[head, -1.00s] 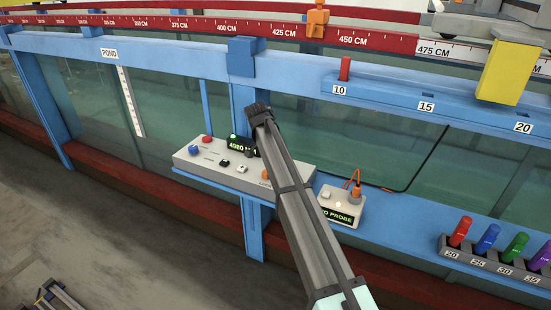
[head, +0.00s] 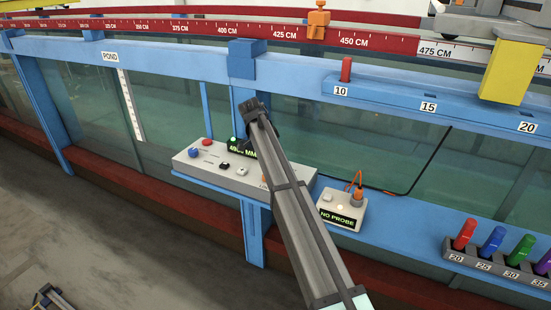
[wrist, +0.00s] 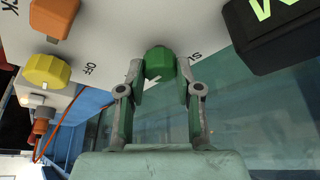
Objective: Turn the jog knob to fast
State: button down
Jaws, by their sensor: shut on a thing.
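The jog knob appears to be the green knob (wrist: 160,62) on the pale control panel in the wrist view. My gripper (wrist: 161,70) has one finger on each side of it and is shut on it. No "fast" label is readable. In the head view the control box (head: 205,172) stands on a blue shelf, and my arm covers its right part, with the green knob and the fingers out of sight.
In the wrist view, a yellow knob (wrist: 48,70) and an orange knob (wrist: 54,17) are at the left; a black display (wrist: 275,32) is at upper right. In the head view, a probe box (head: 342,208) reads "NO PROBE", and a rack of coloured pegs (head: 490,259) stands at right.

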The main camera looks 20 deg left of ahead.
jog(key=shift+f, duration=0.1)
jog(key=c, duration=0.8)
grip_release()
jog(key=v, duration=1.2)
jog(key=shift+d, duration=0.1)
